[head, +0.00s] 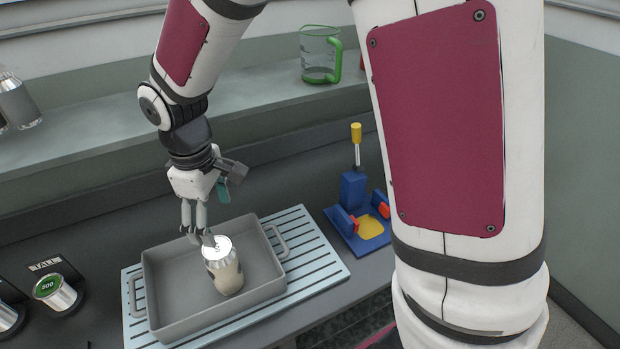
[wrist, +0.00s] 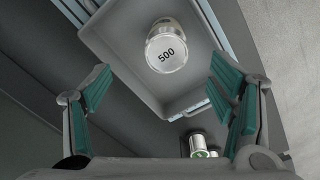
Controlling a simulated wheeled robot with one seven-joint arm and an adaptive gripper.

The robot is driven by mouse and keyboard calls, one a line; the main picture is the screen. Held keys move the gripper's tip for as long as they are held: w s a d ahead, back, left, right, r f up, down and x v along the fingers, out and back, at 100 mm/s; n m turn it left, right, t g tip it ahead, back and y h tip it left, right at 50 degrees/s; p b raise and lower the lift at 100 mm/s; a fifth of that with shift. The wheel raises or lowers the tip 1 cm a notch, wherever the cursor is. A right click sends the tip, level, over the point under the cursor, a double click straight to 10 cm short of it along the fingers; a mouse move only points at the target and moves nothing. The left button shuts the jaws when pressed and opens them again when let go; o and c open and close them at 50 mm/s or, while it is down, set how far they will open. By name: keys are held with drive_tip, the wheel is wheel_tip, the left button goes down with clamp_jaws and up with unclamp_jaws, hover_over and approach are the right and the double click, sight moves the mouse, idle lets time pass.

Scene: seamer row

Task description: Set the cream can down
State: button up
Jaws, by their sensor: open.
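The cream can (head: 224,268) stands upright inside a grey tray (head: 164,262), toward its right side. My gripper (head: 198,235) is just above and to the left of the can in the head view. In the wrist view my gripper (wrist: 160,100) is open, with its teal-padded fingers wide apart and nothing between them. The can appears beyond the fingertips, apart from them. One finger overlaps the can's top edge in the head view, and I cannot tell there whether it touches.
The tray sits on a light blue slatted mat (head: 318,258). A blue fixture with a yellow-handled lever (head: 354,188) stands to the right. A green-lidded can (head: 55,291) lies in a holder marked TALL at left. A green-handled measuring jug (head: 320,55) stands on the back shelf.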

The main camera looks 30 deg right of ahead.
drive_tip(key=s+d+r+m+t, duration=0.3)
drive_tip(key=s+d+r+m, duration=0.35)
drive_tip(key=r, duration=0.65)
drive_tip(key=s+d+r+m+t, duration=0.1)
drive_tip(key=s+d+r+m, duration=0.1)
drive_tip(key=s, duration=0.3)
drive_tip(key=s+d+r+m+t, duration=0.1)
drive_tip(key=s+d+r, duration=0.1)
drive_tip(key=s+d, duration=0.3)
drive_tip(key=shift+s+m, duration=0.35)
drive_tip(key=shift+s, duration=0.4)
